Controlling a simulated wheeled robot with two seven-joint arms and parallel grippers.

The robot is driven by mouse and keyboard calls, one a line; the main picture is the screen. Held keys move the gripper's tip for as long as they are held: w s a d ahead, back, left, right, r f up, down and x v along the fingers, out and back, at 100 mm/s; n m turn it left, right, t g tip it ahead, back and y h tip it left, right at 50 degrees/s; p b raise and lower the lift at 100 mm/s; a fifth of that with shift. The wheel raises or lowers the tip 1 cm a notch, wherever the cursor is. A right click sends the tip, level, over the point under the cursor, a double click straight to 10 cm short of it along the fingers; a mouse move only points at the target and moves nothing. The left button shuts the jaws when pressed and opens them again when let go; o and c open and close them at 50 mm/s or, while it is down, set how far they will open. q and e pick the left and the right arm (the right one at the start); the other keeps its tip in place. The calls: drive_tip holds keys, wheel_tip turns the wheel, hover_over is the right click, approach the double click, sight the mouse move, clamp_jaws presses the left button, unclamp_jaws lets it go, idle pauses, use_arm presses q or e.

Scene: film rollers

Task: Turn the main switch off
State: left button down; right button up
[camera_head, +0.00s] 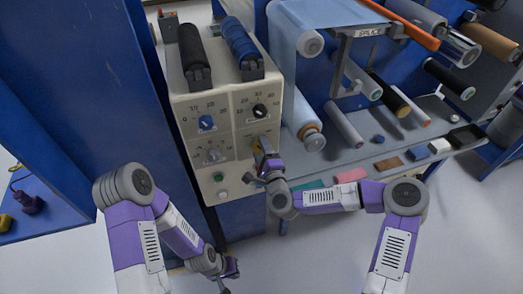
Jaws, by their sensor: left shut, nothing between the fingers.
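The control box (180,118) is cream coloured, with two rollers on top and several dials on its front. A blue knob (206,122) and a black knob (259,111) sit in the upper row. A grey knob (213,155) sits at lower left. A yellow part (256,145) shows at lower right, partly hidden by my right gripper (265,160); I cannot tell whether it is the main switch. My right gripper is right at this part, and its finger opening is not clear. My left gripper (230,268) is low, below the box, shut and empty.
A green button (222,194) sits near the box's bottom edge. To the right, a blue rack holds film and several rollers, with a grey shelf (350,160) carrying small coloured blocks. A blue panel (95,90) stands at left. The floor in front is clear.

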drive_tip(key=shift+o, duration=1.3)
drive_tip(key=shift+s, duration=0.15)
drive_tip(key=p+v, duration=0.1)
drive_tip(key=v, duration=0.6)
drive_tip(key=shift+s, duration=0.15)
